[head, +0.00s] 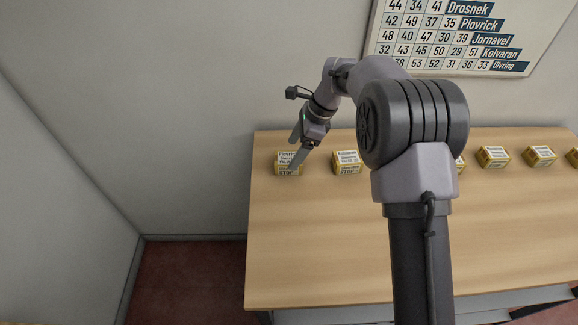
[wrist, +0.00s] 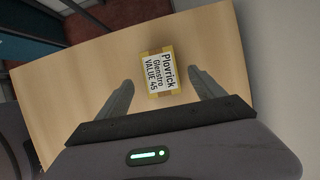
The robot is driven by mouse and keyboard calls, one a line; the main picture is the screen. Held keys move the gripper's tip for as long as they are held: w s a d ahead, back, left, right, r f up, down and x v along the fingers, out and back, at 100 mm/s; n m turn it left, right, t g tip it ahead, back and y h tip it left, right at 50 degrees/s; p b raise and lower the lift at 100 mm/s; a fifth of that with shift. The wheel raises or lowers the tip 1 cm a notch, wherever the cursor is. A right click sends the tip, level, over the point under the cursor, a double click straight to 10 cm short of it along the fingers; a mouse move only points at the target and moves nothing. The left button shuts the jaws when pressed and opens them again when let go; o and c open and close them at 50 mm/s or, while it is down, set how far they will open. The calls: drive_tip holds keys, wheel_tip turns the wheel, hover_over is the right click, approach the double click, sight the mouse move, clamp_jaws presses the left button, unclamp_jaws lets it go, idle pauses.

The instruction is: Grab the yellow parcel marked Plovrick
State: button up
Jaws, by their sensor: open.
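The yellow parcel marked Plovrick (head: 287,168) sits at the left end of the wooden counter in the head view. In the wrist view the parcel (wrist: 160,72) shows a white label reading Plovrick, Glenstro, VALUE 45. My gripper (head: 295,150) is over this parcel, and a finger hides part of it in the head view. In the wrist view my gripper (wrist: 158,80) is open, with one finger on each side of the parcel and a gap to each. I cannot tell how high the fingers are above the counter.
Another yellow parcel (head: 347,162) sits to the right on the counter (head: 320,240). Several more (head: 493,157) stand further right, one partly hidden by my arm. A wall board (head: 450,40) lists names and numbers. The counter's front is clear.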

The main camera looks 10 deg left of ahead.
sight(289, 158)
drive_tip(key=b+x, duration=0.2)
drive_tip(key=x, duration=0.3)
drive_tip(key=shift+r, duration=0.1)
drive_tip(key=shift+c, duration=1.1)
drive_tip(key=c, duration=1.4)
